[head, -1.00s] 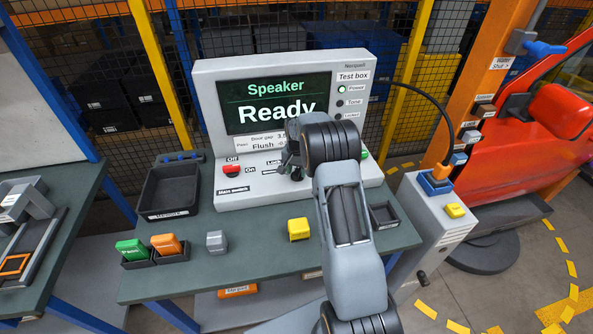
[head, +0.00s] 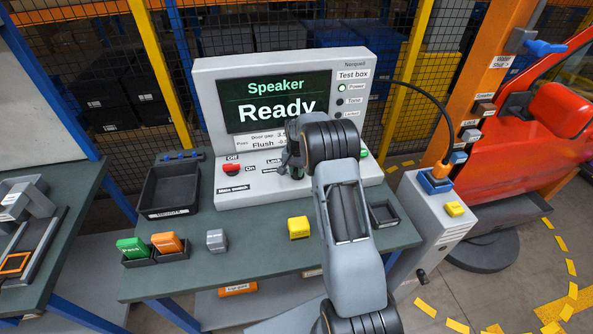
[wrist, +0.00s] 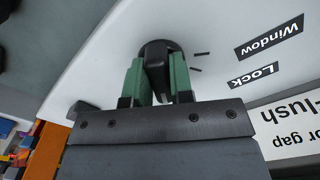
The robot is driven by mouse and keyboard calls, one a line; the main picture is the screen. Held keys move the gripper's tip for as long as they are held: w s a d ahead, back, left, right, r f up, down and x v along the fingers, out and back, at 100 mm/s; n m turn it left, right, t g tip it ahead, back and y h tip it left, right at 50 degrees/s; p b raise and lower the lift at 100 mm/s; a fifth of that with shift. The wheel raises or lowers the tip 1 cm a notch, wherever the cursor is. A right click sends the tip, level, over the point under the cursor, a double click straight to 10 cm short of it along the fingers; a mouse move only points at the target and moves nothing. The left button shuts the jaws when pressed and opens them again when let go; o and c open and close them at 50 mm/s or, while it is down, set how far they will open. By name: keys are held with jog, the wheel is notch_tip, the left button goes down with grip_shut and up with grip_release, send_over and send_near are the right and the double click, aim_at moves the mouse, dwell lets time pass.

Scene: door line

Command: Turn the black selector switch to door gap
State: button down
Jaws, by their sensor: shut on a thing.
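The black selector switch (wrist: 155,65) sits on the sloped white panel of the test box. In the wrist view its dark bar stands between the two green fingers of my gripper (wrist: 156,82), which are shut on it from both sides. Two short black tick marks and the labels Window (wrist: 270,38) and Lock (wrist: 252,76) lie to its right there. The mark it points at is not clear. In the head view my gripper (head: 292,165) is at the panel, and my arm hides most of the switch. The screen (head: 275,102) reads "Speaker" and "Ready".
A red main switch (head: 232,169) is left of my gripper on the panel. A black tray (head: 147,206), a yellow block (head: 299,228) and a grey block (head: 216,240) are on the table. A cable arches to a grey cabinet (head: 432,225) at right.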

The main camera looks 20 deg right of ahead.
jog(key=shift+m+b, duration=0.3)
jog(key=shift+w+f+m+b, duration=0.1)
jog(key=shift+m+b, duration=0.25)
jog(key=shift+m, duration=0.25)
jog(key=shift+w+a+m+b, duration=0.1)
jog(key=shift+m+b, duration=0.75)
jog(key=shift+m, duration=1.25)
jog(key=c, duration=1)
grip_release()
notch_tip(320, 180, up, 14)
jog(key=b, duration=0.1)
